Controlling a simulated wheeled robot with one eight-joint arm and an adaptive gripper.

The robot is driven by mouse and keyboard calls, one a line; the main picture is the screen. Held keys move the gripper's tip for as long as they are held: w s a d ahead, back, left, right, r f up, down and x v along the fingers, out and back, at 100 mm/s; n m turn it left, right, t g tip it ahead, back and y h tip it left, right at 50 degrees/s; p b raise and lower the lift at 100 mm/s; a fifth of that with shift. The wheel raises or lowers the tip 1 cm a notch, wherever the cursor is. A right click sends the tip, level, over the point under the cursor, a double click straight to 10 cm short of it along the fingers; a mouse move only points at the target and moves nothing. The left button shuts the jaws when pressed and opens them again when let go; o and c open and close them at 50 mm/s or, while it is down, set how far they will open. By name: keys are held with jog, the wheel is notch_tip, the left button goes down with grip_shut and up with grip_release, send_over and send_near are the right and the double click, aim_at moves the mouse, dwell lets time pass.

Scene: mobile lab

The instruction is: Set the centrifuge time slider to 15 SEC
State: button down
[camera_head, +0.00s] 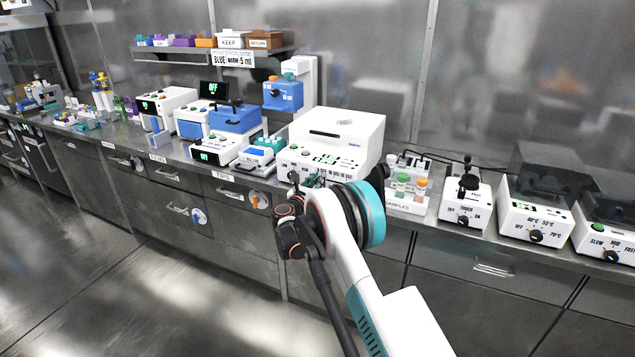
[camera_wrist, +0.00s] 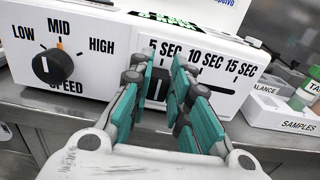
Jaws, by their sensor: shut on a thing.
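The white centrifuge (camera_head: 335,135) stands on the bench in the head view, with its front panel facing me. In the wrist view its panel (camera_wrist: 110,70) carries a time slot (camera_wrist: 217,89) with labels 5 SEC, 10 SEC and 15 SEC from left to right. The dark slider knob (camera_wrist: 157,88) is at the left part of the slot, below the 5 SEC label. My gripper (camera_wrist: 161,70) is shut on the knob, its teal fingers partly covering it. In the head view my arm hides most of the gripper and the slider.
A black speed knob (camera_wrist: 53,66) marked LOW, MID, HIGH is left of the slider. A samples rack (camera_head: 407,200) with capped tubes stands close on the right. A small touch-switch device (camera_head: 465,205) is further right. Other instruments crowd the bench to the left.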

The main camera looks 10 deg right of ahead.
jog(key=s+d, duration=0.6)
jog(key=d, duration=0.2)
jog(key=c, duration=1.5)
grip_release()
jog(key=shift+d, duration=0.1)
jog(key=v, duration=1.2)
